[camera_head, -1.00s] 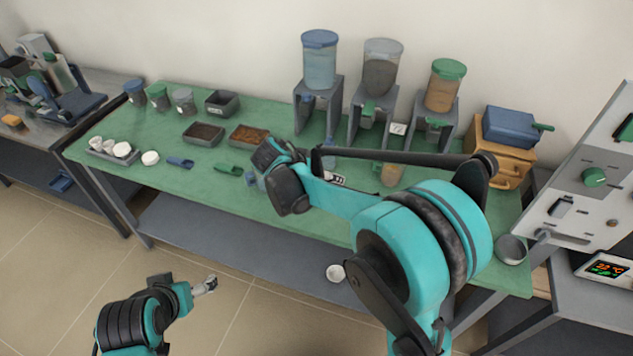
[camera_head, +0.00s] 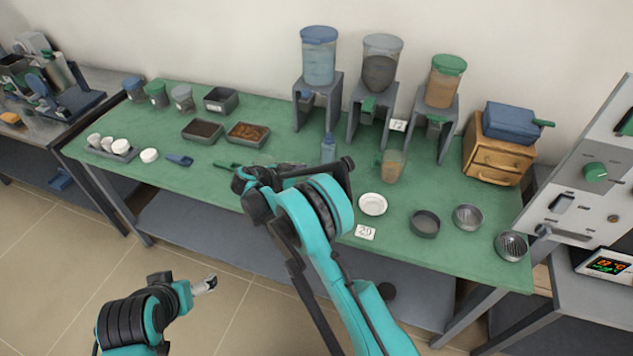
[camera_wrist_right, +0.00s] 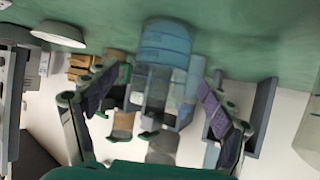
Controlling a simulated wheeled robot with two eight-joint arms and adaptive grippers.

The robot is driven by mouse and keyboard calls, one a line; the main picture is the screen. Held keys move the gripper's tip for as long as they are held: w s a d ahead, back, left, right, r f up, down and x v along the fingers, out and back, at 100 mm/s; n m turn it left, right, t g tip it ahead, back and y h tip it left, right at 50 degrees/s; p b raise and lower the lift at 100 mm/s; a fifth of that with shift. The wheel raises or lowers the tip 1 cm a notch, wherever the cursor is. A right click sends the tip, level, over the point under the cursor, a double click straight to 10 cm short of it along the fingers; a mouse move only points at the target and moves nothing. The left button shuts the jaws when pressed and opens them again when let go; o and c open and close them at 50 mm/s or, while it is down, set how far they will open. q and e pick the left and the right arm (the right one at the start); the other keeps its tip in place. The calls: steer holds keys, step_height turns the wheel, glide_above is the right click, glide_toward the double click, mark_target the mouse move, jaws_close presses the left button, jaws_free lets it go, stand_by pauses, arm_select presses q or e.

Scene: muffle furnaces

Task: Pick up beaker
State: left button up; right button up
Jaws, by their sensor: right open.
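A clear blue-tinted vessel, which looks like the beaker (camera_wrist_right: 165,48), stands on the green table in the right wrist view, which is upside down. My right gripper (camera_wrist_right: 158,92) is open, with one finger to each side of the vessel in that picture. I cannot tell how far the vessel is between the fingers. In the head view my right wrist and forearm cover most of this spot. My left gripper (camera_head: 206,285) is low at the left, over the floor and away from the table; its finger state is unclear.
A blue bottle (camera_head: 328,149) and a cup of brown material (camera_head: 391,166) stand nearby. A white dish (camera_head: 373,204) and a number card (camera_head: 366,232) lie to the right. Dispensers (camera_head: 380,75) stand behind; trays of dark material (camera_head: 203,131) lie to the left.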

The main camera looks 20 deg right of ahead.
mark_target(324, 166)
steer(key=x, duration=0.3)
steer(key=shift+w+f+b, duration=0.1)
steer(key=shift+f+b, duration=0.05)
steer(key=shift+b, duration=0.2)
steer(key=shift+c, duration=0.3)
jaws_close()
steer(key=shift+r, duration=0.2)
step_height(324, 166, up, 4)
steer(key=shift+r+p, duration=0.1)
steer(key=shift+p, duration=1)
steer(key=s+d+r+p, duration=0.2)
steer(key=s+r, duration=0.4)
steer(key=s, duration=0.5)
steer(key=shift+s+r+p, duration=0.3)
steer(key=shift+p, duration=0.3)
steer(key=shift+d, duration=0.1)
